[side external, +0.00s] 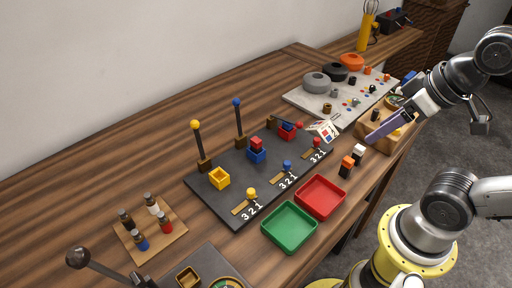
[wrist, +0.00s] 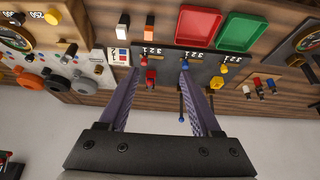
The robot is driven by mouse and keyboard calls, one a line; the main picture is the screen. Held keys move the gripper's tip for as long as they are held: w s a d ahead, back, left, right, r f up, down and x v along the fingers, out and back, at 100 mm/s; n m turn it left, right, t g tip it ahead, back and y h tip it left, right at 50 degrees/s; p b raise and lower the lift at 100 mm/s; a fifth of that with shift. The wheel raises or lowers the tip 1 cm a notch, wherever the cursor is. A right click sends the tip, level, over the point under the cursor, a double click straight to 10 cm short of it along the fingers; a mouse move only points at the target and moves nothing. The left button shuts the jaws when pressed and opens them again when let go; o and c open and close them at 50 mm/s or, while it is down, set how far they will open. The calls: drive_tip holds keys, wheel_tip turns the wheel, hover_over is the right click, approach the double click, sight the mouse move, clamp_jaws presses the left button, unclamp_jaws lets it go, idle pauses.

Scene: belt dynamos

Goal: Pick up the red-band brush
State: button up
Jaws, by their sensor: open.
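The red-band brush (side external: 165,223) stands upright in a small wooden rack (side external: 148,246) at the lower left of the side view. It is a short piece with a red lower part and a grey-brown top. Blue-, white- and dark-banded brushes stand beside it in the same rack. My gripper (side external: 382,130) is at the far right of the side view, well apart from the rack. In the wrist view its two purple fingers (wrist: 156,78) are spread with nothing between them.
A dark board (side external: 228,205) with upright ball-topped rods, coloured boxes and sliders lies between my gripper and the rack. Green (side external: 290,228) and red (side external: 320,197) trays sit in front of it. A ball-topped lever (side external: 79,257) stands near the rack.

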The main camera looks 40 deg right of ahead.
drive_tip(key=w+r+m, duration=0.5)
drive_tip(key=r+m, duration=0.1)
drive_tip(key=m, duration=0.4)
drive_tip(key=m+g, duration=0.6)
drive_tip(key=m, duration=0.2)
hover_over(256, 140)
wheel_tip(256, 140, down, 14)
drive_tip(key=shift+r, duration=0.25)
drive_tip(key=shift+f, duration=2.9)
